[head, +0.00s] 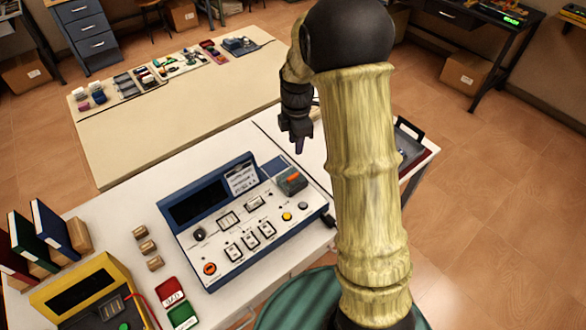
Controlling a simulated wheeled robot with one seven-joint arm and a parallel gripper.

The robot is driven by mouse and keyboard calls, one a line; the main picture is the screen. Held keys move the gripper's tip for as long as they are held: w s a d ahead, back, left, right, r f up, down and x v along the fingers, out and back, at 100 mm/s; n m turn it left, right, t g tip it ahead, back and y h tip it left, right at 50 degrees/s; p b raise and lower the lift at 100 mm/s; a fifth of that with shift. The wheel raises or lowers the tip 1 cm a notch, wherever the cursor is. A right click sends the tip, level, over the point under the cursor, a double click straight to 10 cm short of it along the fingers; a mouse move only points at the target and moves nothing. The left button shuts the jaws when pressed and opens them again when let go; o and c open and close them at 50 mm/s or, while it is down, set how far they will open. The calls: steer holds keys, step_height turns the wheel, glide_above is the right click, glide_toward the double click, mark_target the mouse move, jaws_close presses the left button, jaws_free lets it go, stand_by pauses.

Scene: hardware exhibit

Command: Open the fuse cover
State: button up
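A blue-framed console (245,222) with a pale sloped panel sits on the white table. A small dark grey box with an orange mark (291,180) is at the panel's upper right; it looks like the fuse cover and seems to lie closed. My gripper (299,146) hangs pointing down above the table, beyond the console and apart from the grey box. Its fingertips are small and dark with a purplish tint, and I cannot tell whether they are open. My arm hides the table to the right of the console.
A yellow device (88,296), red and green blocks (171,292), small wooden blocks (146,248) and upright binders (38,238) stand left of the console. A tray (408,150) is partly behind my arm. A second table (165,120) stands beyond.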

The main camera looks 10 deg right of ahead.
mark_target(293, 175)
steer(key=w+n, duration=0.2)
steer(key=n, duration=0.1)
steer(key=shift+w+f+n+p, duration=0.2)
steer(key=shift+w+n+p, duration=0.1)
steer(key=shift+w+p, duration=0.1)
steer(key=shift+f, duration=0.15)
step_height(293, 175, down, 17)
steer(key=p, duration=0.4)
steer(key=shift+p, duration=0.3)
steer(key=shift+c, duration=0.2)
jaws_close()
